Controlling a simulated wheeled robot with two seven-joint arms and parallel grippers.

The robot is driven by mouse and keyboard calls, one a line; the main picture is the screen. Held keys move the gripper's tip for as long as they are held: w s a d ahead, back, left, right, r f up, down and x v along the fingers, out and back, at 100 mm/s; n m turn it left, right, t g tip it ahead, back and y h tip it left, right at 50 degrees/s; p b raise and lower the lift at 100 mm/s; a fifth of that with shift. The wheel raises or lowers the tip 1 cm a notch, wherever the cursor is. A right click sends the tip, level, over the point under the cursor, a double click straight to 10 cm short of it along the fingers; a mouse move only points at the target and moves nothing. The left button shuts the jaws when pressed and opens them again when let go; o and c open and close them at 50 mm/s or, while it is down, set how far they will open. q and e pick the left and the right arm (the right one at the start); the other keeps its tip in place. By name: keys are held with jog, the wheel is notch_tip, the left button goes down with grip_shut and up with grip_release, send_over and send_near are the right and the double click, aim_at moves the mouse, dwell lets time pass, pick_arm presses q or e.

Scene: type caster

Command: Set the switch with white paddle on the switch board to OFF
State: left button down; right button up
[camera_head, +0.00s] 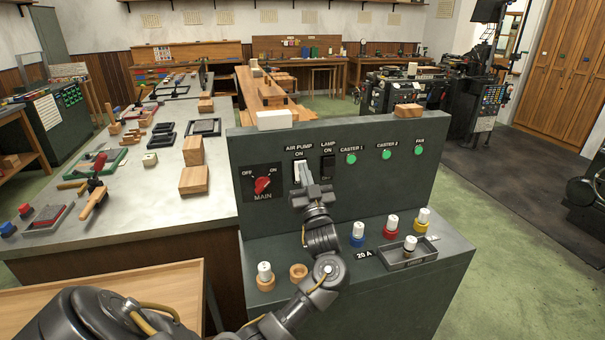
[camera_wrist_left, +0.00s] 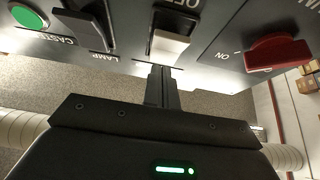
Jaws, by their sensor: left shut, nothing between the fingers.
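The switch with the white paddle (camera_head: 298,172) is on the upright face of the grey switch board (camera_head: 400,190), under the AIR PUMP and ON labels. In the left wrist view the white paddle (camera_wrist_left: 170,43) shows near an upside-down OFF label. My left gripper (camera_head: 305,186) is shut and empty, just in front of the paddle's lower part, which it partly hides. In the wrist view its fingertips (camera_wrist_left: 161,72) point at the paddle and look very close. I cannot tell whether they touch. My right gripper is not in view.
The black LAMP switch (camera_head: 327,168) is close on the right, the red MAIN knob (camera_head: 262,185) on the left. Green buttons (camera_head: 351,158) sit farther right. White-topped fuses (camera_head: 358,235) and a small tray (camera_head: 408,253) are on the ledge below. A white block (camera_head: 275,120) lies on top.

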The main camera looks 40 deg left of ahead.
pick_arm(q)
jog(key=s+d+r+b, duration=0.1)
jog(key=s+d+r, duration=0.7)
jog(key=s, duration=0.2)
jog(key=shift+s+r+b, duration=0.35)
jog(key=shift+r, duration=0.05)
